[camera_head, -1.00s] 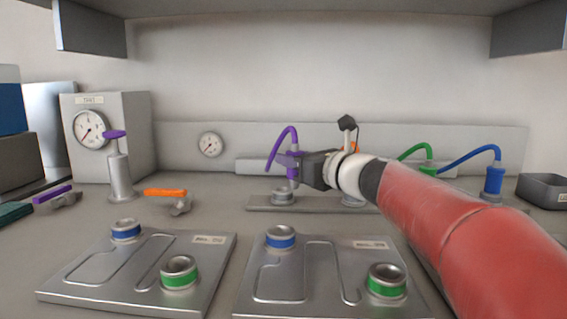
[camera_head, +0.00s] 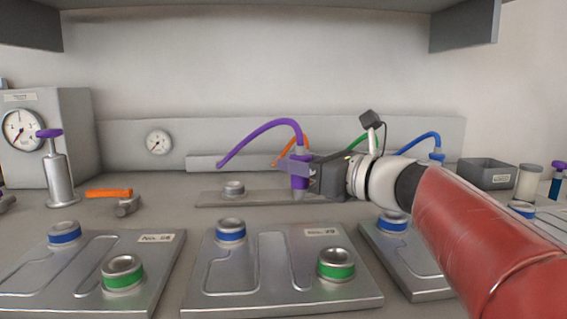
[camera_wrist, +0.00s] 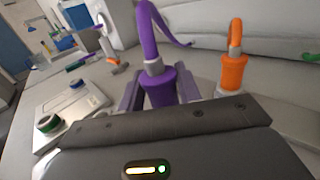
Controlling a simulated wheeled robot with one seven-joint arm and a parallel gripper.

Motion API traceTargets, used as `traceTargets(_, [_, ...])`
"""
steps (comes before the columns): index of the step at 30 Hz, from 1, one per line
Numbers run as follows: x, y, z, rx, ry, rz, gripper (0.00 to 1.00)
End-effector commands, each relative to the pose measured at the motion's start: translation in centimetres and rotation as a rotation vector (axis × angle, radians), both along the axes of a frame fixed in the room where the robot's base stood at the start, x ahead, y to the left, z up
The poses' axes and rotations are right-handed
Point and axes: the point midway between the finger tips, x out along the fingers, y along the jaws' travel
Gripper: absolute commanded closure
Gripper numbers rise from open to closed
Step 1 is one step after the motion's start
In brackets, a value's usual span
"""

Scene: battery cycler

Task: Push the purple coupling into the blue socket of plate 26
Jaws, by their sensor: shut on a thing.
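My gripper (camera_head: 300,172) is shut on the purple coupling (camera_head: 299,182), held upright above the bench with its purple hose arching up and left. In the wrist view the coupling (camera_wrist: 160,87) sits between the two fingers (camera_wrist: 160,97). Two full plates lie in front: a left plate (camera_head: 150,262) and a middle plate (camera_head: 345,292), each with a blue socket, (camera_head: 64,233) and (camera_head: 231,230), and a green socket. Their labels are too blurred to read surely. A third plate (camera_head: 425,285) is partly behind my arm, with a blue socket (camera_head: 393,222). The coupling is apart from every socket.
A long rail (camera_head: 215,199) with a bare metal stub (camera_head: 233,187) lies behind the plates. Orange (camera_wrist: 234,72), green and blue hoses stand near my gripper. A dark bin (camera_head: 485,175) is at right. A valve post (camera_head: 58,175) and an orange-handled valve (camera_head: 110,193) are left.

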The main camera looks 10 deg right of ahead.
Motion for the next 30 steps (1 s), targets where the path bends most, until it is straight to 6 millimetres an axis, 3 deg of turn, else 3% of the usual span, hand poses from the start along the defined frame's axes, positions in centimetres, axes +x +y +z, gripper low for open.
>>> traceTargets(1, [0.0,0.0,0.0,0.001,-0.001,0.0,0.69])
traceTargets(8, [0.0,0.0,0.0,0.001,-0.001,0.0,0.98])
traceTargets(30, [0.0,0.1,3.0,0.0,-0.001,0.001,0.98])
